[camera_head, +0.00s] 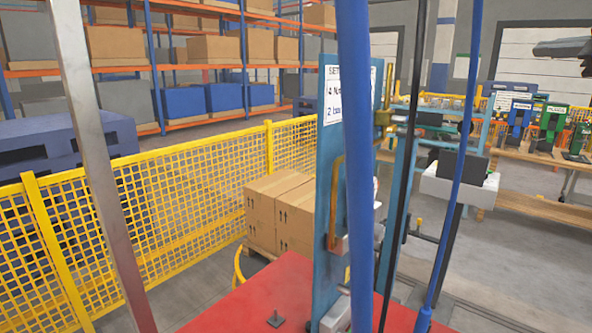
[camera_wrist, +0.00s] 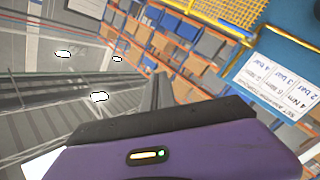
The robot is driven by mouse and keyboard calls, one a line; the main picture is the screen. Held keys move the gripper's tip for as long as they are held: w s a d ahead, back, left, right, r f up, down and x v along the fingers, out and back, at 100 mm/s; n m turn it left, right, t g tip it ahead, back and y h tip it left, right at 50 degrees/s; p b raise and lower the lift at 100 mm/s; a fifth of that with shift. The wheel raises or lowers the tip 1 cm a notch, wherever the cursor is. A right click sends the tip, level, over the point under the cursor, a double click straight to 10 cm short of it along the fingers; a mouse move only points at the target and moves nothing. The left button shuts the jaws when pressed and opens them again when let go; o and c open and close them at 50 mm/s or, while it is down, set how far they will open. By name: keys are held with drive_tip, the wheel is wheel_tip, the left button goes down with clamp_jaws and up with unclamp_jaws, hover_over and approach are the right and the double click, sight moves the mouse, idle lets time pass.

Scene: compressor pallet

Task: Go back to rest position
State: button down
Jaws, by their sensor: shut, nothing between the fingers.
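My gripper (camera_wrist: 158,92) shows in the wrist view as a narrow grey finger shape beyond a dark edge and a purple housing. It is shut and nothing is held. The wrist view is tilted. A blue panel (camera_wrist: 285,55) with a white label sheet (camera_wrist: 275,88) is at its right, apart from the gripper. In the head view the same kind of blue panel (camera_head: 326,155) stands upright on a red surface (camera_head: 270,297). A dark shape at the upper right edge of the head view is cut off, and I cannot tell what it is.
A yellow mesh fence (camera_head: 180,200) runs along the left, with stacked cardboard boxes (camera_head: 272,205) beside it. Shelving with boxes (camera_head: 210,48) stands behind. A blue hose (camera_head: 356,150) crosses the head view. A workbench (camera_head: 540,155) with coloured devices is at the right. Grey floor shows between.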

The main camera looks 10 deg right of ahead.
wheel_tip(320, 180, down, 19)
drive_tip(key=w+m+t+h, duration=0.1)
drive_tip(key=m+t+h, duration=0.1)
drive_tip(key=m+h, duration=0.7)
drive_tip(key=s+a+f+m, duration=0.3)
drive_tip(key=a+f, duration=0.3)
drive_tip(key=f, duration=0.3)
drive_tip(key=s+a+f+m, duration=0.2)
drive_tip(key=s+a+f, duration=0.3)
drive_tip(key=f, duration=0.4)
drive_tip(key=s+a+f+y, duration=0.1)
drive_tip(key=s+a+f, duration=0.55)
drive_tip(key=a, duration=0.25)
drive_tip(key=s+a+f, duration=0.5)
drive_tip(key=s+a, duration=0.3)
drive_tip(key=a, duration=0.1)
drive_tip(key=s+a+f+n+g+y, duration=0.2)
drive_tip(key=s+a, duration=0.5)
drive_tip(key=s, duration=0.5)
drive_tip(key=s+a+f+n+g+y, duration=0.2)
drive_tip(key=s+a+f+y, duration=0.3)
drive_tip(key=s, duration=0.7)
drive_tip(key=shift+a+f+n+g, duration=0.2)
drive_tip(key=shift+a+n+g, duration=0.25)
drive_tip(key=shift+a, duration=0.5)
drive_tip(key=shift+s, duration=0.1)
